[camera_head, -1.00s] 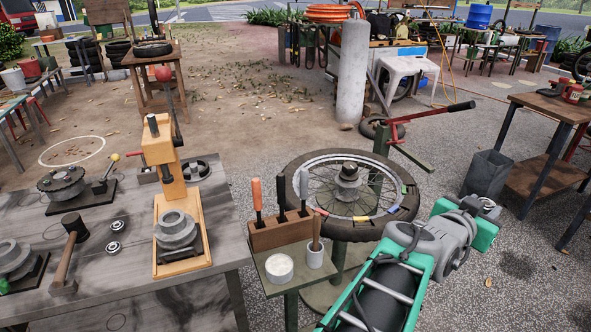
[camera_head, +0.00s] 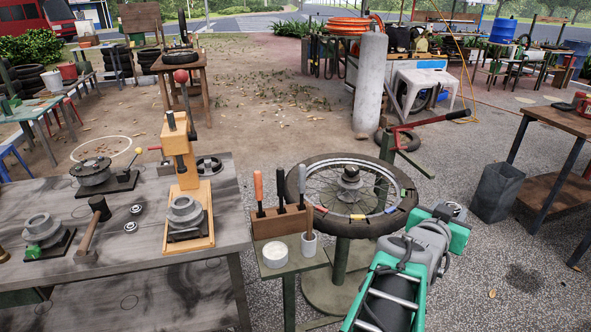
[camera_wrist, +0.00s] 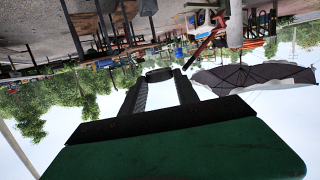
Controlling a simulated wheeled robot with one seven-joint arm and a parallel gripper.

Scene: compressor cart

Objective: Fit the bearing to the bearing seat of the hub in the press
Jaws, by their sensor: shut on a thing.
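The press (camera_head: 180,150) is an orange-tan frame with a lever, standing on the grey bench. The grey hub (camera_head: 185,212) sits upright on its base, under the ram. The top of its bearing seat is too small to make out. Two small ring-shaped bearings (camera_head: 130,227) lie loose on the bench left of the press. My gripper shows in the wrist view (camera_wrist: 159,76), its dark fingers shut on a small dark thing (camera_wrist: 158,72) at the tips, seen edge-on; it looks like a bearing. My arm is at the lower right of the head view, well away from the press.
A mallet (camera_head: 93,232) and a second hub (camera_head: 43,230) lie on the bench's left part. A tool stand (camera_head: 278,222) with a white tub and a spoked wheel (camera_head: 350,195) on a stand are between my arm and the press. A grey bin (camera_head: 497,192) stands right.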

